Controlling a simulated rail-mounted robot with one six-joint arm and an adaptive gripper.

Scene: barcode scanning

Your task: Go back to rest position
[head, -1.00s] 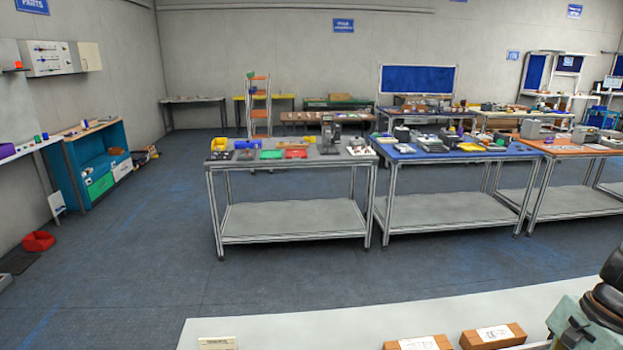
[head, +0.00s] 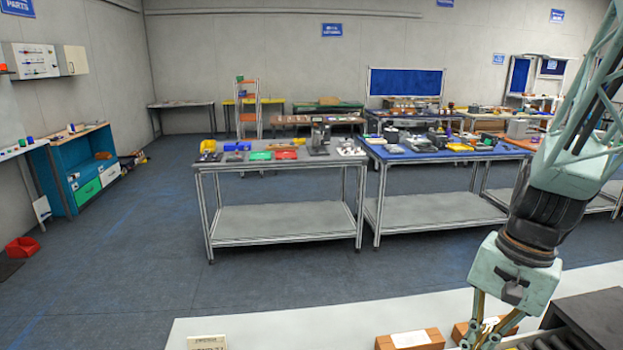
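My arm comes down from the upper right in the head view. My gripper (head: 481,340) hangs at the bottom edge, over or in front of the second brown box (head: 459,332). Its two brass-coloured fingers show, but the tips are at the frame's edge and I cannot tell whether they are open or shut. Another brown box (head: 410,340) with a white label lies just to the left, apart from the gripper. The second box is partly hidden by the fingers. I cannot tell whether the gripper touches it.
The boxes are on a white table (head: 290,333) with a small cream sign (head: 207,342) at its left. A dark roller conveyor (head: 590,318) is at the lower right. A grey workbench (head: 282,222) and a blue-topped bench (head: 430,150) stand beyond open floor.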

